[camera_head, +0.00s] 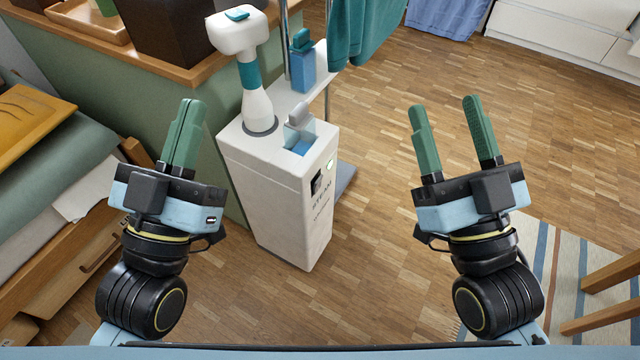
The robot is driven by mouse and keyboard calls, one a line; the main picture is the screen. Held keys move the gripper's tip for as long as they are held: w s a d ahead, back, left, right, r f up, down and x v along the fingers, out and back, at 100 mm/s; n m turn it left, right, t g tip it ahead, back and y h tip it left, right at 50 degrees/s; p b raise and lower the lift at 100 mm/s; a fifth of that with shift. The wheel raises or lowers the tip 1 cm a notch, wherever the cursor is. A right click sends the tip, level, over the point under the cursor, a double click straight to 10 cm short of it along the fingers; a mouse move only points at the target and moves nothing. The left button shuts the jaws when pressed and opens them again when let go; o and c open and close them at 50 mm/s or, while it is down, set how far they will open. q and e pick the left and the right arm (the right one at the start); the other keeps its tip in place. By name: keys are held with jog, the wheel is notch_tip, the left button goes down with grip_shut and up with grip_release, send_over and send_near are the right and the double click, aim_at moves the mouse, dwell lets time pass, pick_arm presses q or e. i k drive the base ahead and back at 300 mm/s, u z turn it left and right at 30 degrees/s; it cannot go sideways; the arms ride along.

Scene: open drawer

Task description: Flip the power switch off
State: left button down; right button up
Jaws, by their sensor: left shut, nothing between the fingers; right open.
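A white steam unit (272,185) stands upright on the wooden floor, in the middle of the view. Which way the switch is tipped is too small to tell. My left gripper (186,118) is shut and empty, to the left of the unit and apart from it in the picture. My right gripper (443,112) is open and empty, to the right of the unit over the floor. Neither gripper touches the switch.
A green cabinet with a wooden top (110,48) stands behind and left of the unit. A bed with a wooden drawer (85,262) is at far left. A teal cloth (368,38) hangs behind the unit. Wooden chair legs (605,318) are at lower right. Open floor lies right of the unit.

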aim_at(318, 183)
jog(key=z, duration=0.55)
jog(key=k, duration=0.75)
jog(key=z, duration=1.1)
jog(key=k, duration=0.65)
jog(key=u, duration=0.05)
jog(key=i, duration=0.55)
jog(key=u, duration=1.4)
jog(key=i, duration=1.2)
jog(key=u, duration=0.35)
